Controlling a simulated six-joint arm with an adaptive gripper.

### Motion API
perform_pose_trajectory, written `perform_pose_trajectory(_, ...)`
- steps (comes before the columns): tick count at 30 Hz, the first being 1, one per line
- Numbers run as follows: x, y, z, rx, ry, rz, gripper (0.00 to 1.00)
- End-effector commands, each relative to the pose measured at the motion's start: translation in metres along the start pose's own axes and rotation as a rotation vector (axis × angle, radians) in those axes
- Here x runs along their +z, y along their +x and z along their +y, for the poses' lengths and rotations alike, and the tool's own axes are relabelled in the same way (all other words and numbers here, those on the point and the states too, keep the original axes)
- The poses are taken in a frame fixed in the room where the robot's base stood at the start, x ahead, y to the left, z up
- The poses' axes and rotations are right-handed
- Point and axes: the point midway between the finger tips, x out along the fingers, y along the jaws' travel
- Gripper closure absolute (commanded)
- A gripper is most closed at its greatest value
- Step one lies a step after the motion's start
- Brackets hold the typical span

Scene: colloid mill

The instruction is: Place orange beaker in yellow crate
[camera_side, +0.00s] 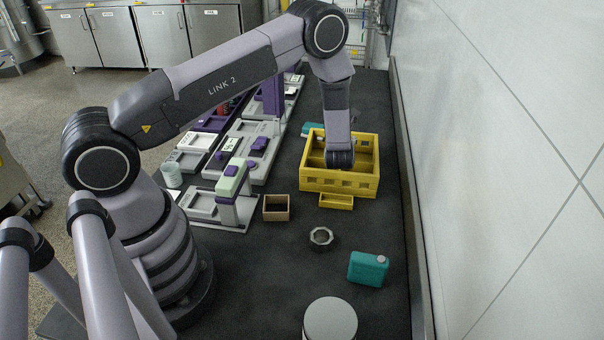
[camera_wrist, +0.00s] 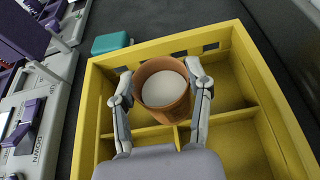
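The orange beaker (camera_wrist: 163,108), with a white round area inside its rim, is between the two fingers of my gripper (camera_wrist: 160,76) in the wrist view. The fingers lie close against its left and right sides. The yellow crate (camera_wrist: 222,38) surrounds the beaker in that view, and the beaker is over or in its large far compartment, near a divider. I cannot tell whether its base touches the crate floor. In the side view my arm reaches down into the yellow crate (camera_side: 338,182); the fingers and beaker are hidden there.
A teal container (camera_wrist: 110,43) lies just outside the crate's far left corner. A small yellow bin (camera_side: 336,202) is at the crate's front. A brown box (camera_side: 276,209), a metal ring (camera_side: 321,238) and a teal jug (camera_side: 368,269) stand nearer. Grey equipment (camera_side: 210,205) stands left; a wall is right.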

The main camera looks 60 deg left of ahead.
Motion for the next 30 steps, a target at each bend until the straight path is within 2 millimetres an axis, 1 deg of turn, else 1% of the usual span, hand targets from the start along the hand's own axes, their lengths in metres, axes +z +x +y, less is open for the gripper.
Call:
perform_pose_trajectory(1,0.0,0.0,0.0,0.0,0.0,0.0,0.44)
perform_pose_trajectory(4,0.0,0.0,0.0,0.0,0.0,0.001,0.3)
perform_pose_trajectory(6,0.0,0.0,0.0,0.0,0.0,0.001,0.24)
perform_pose_trajectory(14,0.001,0.0,0.0,0.0,0.0,0.001,0.24)
perform_pose_trajectory(17,0.004,-0.003,0.0,-0.001,0.001,0.001,0.24)
perform_pose_trajectory(20,0.003,-0.016,-0.001,-0.002,0.001,0.002,0.24)
perform_pose_trajectory(30,0.003,-0.089,-0.001,-0.003,0.002,0.001,0.24)
